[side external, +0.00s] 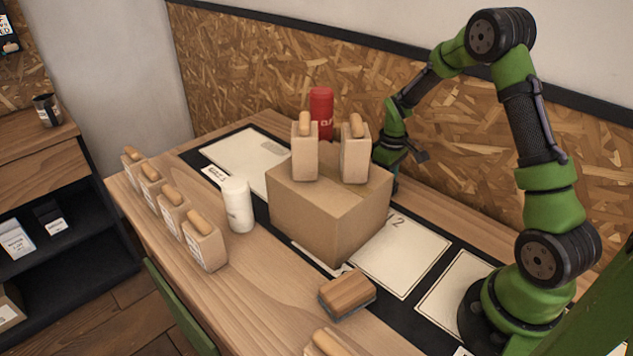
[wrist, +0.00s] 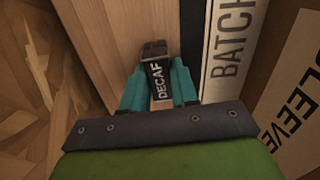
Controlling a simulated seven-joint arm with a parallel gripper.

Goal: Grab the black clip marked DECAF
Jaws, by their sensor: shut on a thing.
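The black clip marked DECAF (wrist: 155,70) sits between the two teal fingers of my gripper (wrist: 157,88) in the wrist view. The fingers press on it from both sides, and its white lettering runs along its length. Wooden table surface (wrist: 108,35) shows beyond it; I cannot tell whether the clip touches the table. In the side external view my gripper is low behind the cardboard box (side external: 345,218), near the back wall. Its fingertips and the clip are hidden there.
Two tan bags (side external: 304,158) (side external: 355,158) stand on the box, with a red canister (side external: 321,112) behind. A white canister (side external: 237,208) and a row of clipped bags (side external: 205,247) stand left. A wooden block-like brush (side external: 347,293) lies in front.

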